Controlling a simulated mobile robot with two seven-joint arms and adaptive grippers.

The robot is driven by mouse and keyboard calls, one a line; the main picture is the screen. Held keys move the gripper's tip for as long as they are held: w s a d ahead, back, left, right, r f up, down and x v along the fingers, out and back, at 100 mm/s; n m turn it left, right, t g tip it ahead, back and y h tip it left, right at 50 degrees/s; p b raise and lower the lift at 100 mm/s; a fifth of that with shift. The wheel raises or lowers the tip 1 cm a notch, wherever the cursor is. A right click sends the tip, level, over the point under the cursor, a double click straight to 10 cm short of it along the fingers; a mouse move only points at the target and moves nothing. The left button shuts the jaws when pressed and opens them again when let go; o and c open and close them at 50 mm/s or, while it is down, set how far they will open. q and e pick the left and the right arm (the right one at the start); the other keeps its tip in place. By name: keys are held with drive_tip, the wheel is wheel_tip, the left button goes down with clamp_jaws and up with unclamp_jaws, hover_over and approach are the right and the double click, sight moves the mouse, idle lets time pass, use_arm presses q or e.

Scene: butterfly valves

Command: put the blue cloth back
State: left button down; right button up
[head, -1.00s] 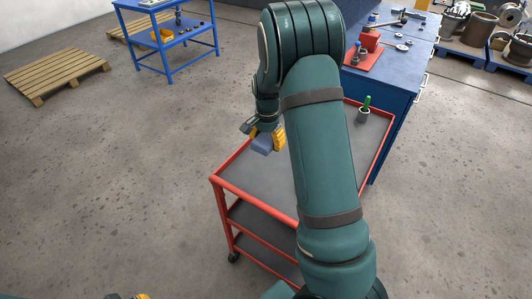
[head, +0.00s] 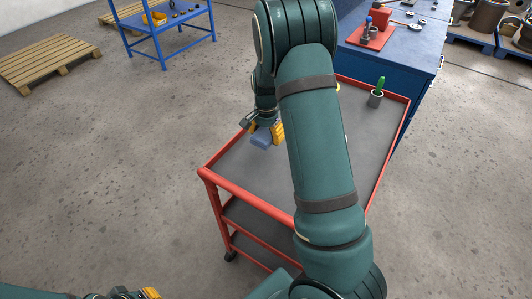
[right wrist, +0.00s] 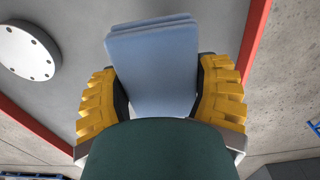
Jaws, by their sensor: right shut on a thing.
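The blue cloth (head: 261,138) is folded into a flat pad. My right gripper (head: 266,130) is shut on it, over the left part of the red trolley's grey top (head: 240,165). In the right wrist view, the layered cloth (right wrist: 152,65) sits between the two yellow fingers of the right gripper (right wrist: 160,95), with the grey top and red rim behind it. Whether the cloth touches the top is unclear. My left gripper (head: 135,294) shows only partly at the bottom left edge; its opening is hidden.
A grey cup with a green-handled item (head: 377,93) stands at the trolley's far right. A round grey disc (right wrist: 28,52) lies on the top in the right wrist view. A blue workbench (head: 390,60) stands behind. A pallet (head: 45,62) and blue table (head: 165,40) are far left.

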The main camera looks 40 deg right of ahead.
sight(266, 154)
drive_tip(key=shift+f+b, duration=0.85)
drive_tip(key=shift+f, duration=2.75)
drive_tip(key=shift+f, duration=0.2)
drive_tip(key=o, duration=1.1)
drive_tip(key=shift+o, duration=0.2)
drive_tip(key=shift+r, duration=0.1)
wheel_tip(266, 154, up, 12)
drive_tip(key=p, duration=0.3)
drive_tip(key=shift+r, duration=0.15)
